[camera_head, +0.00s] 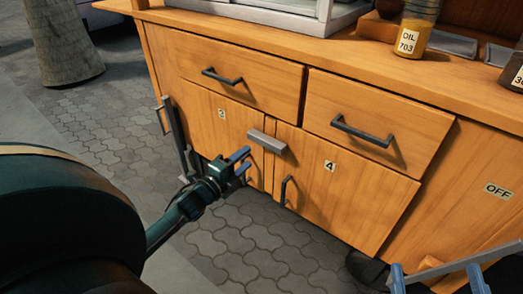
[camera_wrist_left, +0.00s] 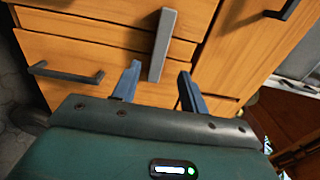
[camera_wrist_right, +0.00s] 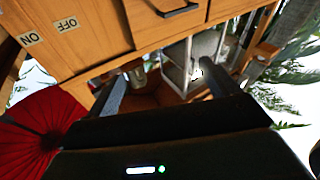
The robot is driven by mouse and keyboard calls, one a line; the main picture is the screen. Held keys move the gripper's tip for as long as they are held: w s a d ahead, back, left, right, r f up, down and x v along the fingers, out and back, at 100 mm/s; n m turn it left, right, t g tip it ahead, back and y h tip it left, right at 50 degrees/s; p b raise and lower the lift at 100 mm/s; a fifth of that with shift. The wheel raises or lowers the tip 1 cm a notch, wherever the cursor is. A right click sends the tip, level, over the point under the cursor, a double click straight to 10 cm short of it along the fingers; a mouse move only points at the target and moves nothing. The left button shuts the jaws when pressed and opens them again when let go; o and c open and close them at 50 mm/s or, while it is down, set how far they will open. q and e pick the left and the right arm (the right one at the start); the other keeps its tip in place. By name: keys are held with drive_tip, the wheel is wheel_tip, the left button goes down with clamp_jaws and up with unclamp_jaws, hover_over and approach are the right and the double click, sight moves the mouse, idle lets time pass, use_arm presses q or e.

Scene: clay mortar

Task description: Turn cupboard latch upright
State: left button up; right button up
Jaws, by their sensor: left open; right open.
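The latch is a short grey bar (camera_head: 268,142) lying nearly level, with a slight tilt, across the seam between cupboard doors 3 (camera_head: 212,140) and 4 (camera_head: 352,185). My left gripper (camera_head: 243,162) is open just left of and below the latch, with its fingers pointing at it. In the turned left wrist view, the latch (camera_wrist_left: 164,42) has its near end between the open fingertips (camera_wrist_left: 158,72); contact cannot be told. My right gripper (camera_head: 438,279) is at the lower right, open, away from the latch; its fingers also show in the right wrist view (camera_wrist_right: 164,85).
Two drawers with dark handles (camera_head: 222,77) are above the doors, and door 4 has a handle (camera_head: 286,190). An oil jar (camera_head: 415,35) stands on the worktop (camera_head: 300,45). Another grey bar (camera_head: 475,258) lies near my right gripper. A panel labelled OFF (camera_head: 497,191) is at the right.

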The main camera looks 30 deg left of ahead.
sight(263, 144)
use_arm(q)
drive_tip(key=w, duration=0.2)
drive_tip(key=w+b, duration=0.1)
drive_tip(key=w, duration=0.2)
drive_tip(key=w+b, duration=0.1)
drive_tip(key=w, duration=0.1)
drive_tip(key=shift+w+d, duration=0.35)
drive_tip(key=shift+c, duration=0.3)
clamp_jaws()
